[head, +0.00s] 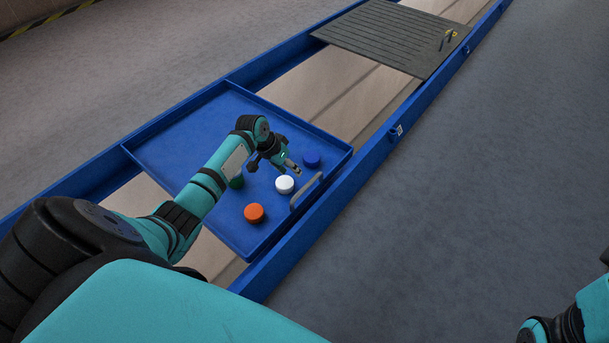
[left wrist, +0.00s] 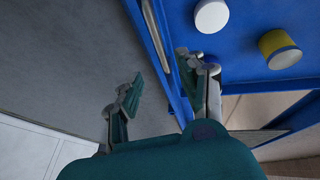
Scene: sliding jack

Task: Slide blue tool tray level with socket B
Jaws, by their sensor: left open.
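The blue tool tray (head: 185,135) sits between two blue rails, with a grey bar handle (head: 306,190) along its right edge. My left gripper (head: 293,168) is open above the tray near the handle. In the left wrist view its fingers (left wrist: 158,75) are spread, one over grey floor and one over the blue tray side. The handle (left wrist: 157,35) shows between and beyond the fingertips; I see no contact. Small pale fittings sit on the right rail, a nearer one (head: 397,131) and a farther one (head: 467,50); their letters are unreadable. My right gripper is not in view.
The track between is clear.

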